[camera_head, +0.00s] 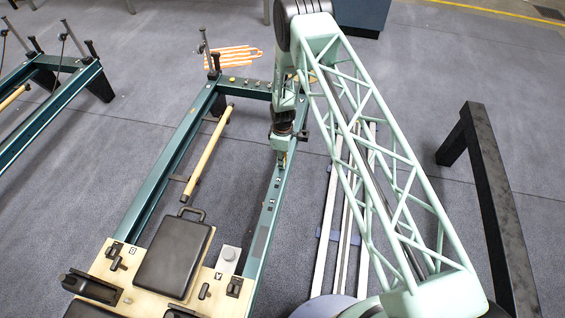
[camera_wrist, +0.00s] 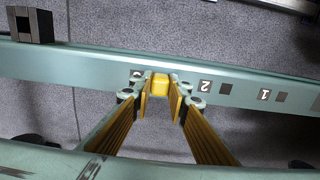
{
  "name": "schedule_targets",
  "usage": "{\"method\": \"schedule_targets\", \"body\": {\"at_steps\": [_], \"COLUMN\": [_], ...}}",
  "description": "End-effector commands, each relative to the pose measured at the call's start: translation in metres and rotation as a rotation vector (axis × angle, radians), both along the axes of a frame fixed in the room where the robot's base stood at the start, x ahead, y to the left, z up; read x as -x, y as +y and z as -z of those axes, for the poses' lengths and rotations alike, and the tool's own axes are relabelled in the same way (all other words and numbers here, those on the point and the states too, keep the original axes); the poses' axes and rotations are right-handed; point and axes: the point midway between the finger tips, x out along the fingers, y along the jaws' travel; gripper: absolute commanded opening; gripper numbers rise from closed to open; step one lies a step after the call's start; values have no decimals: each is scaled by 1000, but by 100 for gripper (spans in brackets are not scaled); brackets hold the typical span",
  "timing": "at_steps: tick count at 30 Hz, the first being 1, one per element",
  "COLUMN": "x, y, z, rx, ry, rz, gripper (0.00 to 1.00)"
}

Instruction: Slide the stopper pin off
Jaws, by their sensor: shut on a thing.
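The stopper pin (camera_wrist: 160,80) shows in the wrist view as a small yellow block at the teal frame rail (camera_wrist: 70,62), just left of the number 2 mark. My gripper (camera_wrist: 160,92) has its yellow-padded fingers closed on both sides of it. The pin's lower part is hidden, so I cannot tell how far it sits in the rail. In the head view my gripper (camera_head: 283,160) points down at the right-hand rail (camera_head: 268,215) of the reformer, and the pin there is too small to make out.
The carriage (camera_head: 225,290) with a black pad (camera_head: 173,257) stands at the near end. A wooden bar (camera_head: 207,155) lies between the rails. A black block (camera_wrist: 30,25) sits on the rail in the wrist view. A dark bench (camera_head: 490,190) stands to the right.

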Motion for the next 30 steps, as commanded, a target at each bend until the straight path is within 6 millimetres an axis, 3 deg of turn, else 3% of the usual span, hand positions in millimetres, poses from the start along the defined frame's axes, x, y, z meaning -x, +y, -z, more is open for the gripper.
{"method": "schedule_targets", "body": {"at_steps": [30], "x": [0], "y": [0], "z": [-36], "rx": [0], "ry": [-1], "rz": [0], "gripper": [5]}}
